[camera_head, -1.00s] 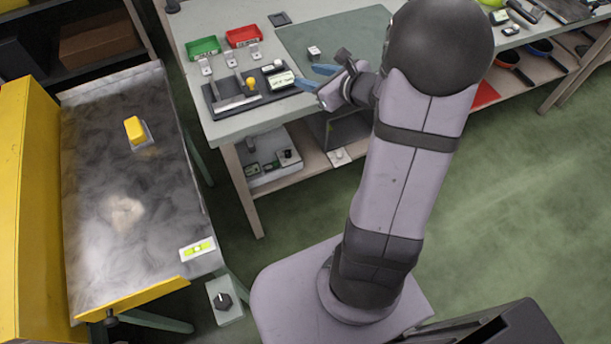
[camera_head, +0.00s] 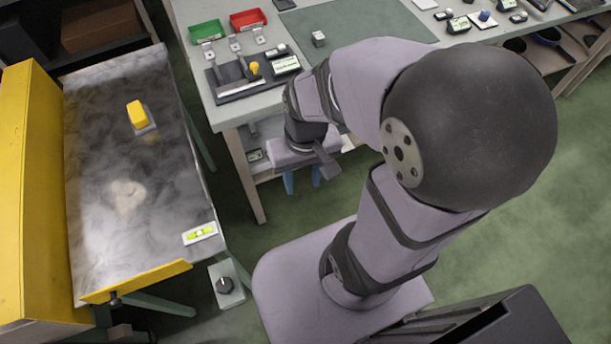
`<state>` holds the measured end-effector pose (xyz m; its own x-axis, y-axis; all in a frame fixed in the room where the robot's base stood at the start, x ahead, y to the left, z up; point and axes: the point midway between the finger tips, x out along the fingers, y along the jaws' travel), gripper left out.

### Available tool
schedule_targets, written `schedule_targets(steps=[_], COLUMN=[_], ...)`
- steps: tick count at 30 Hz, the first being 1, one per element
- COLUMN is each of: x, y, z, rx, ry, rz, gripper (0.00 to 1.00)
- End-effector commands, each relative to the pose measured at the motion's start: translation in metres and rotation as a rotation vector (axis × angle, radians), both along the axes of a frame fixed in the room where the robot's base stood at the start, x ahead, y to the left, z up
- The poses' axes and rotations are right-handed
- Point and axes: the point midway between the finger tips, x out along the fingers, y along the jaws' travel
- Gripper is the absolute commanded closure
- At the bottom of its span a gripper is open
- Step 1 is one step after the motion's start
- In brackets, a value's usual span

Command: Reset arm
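My gripper (camera_head: 301,183) hangs in front of the workbench's front edge, pointing down, with its two blue fingertips showing below the grey-lilac gripper body. The fingertips are apart with nothing seen between them. My arm is folded, with its large dark elbow joint at the right and the forearm reaching left to the wrist. The wrist and forearm hide part of the bench's front edge and the shelf below it.
The workbench (camera_head: 236,108) holds a green tray (camera_head: 207,31), a red tray (camera_head: 248,19), a black fixture (camera_head: 238,82) with a yellow knob, and a small block (camera_head: 319,39) on a mat.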

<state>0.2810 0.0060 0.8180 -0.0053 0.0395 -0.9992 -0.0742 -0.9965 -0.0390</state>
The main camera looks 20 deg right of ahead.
Motion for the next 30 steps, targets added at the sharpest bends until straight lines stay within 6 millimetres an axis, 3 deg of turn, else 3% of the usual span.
schedule_targets(steps=[5,17,23,30], x=[-0.001,-0.001,-0.001,-0.001], y=[-0.006,-0.006,-0.006,-0.006], z=[0.001,0.008,0.039,0.093], rx=[-0.041,-0.041,-0.041,-0.041], ry=[-0.008,-0.007,-0.007,-0.007], rz=[0.08,0.08,0.079,0.078], gripper=[0.62,0.62,0.62,0.62])
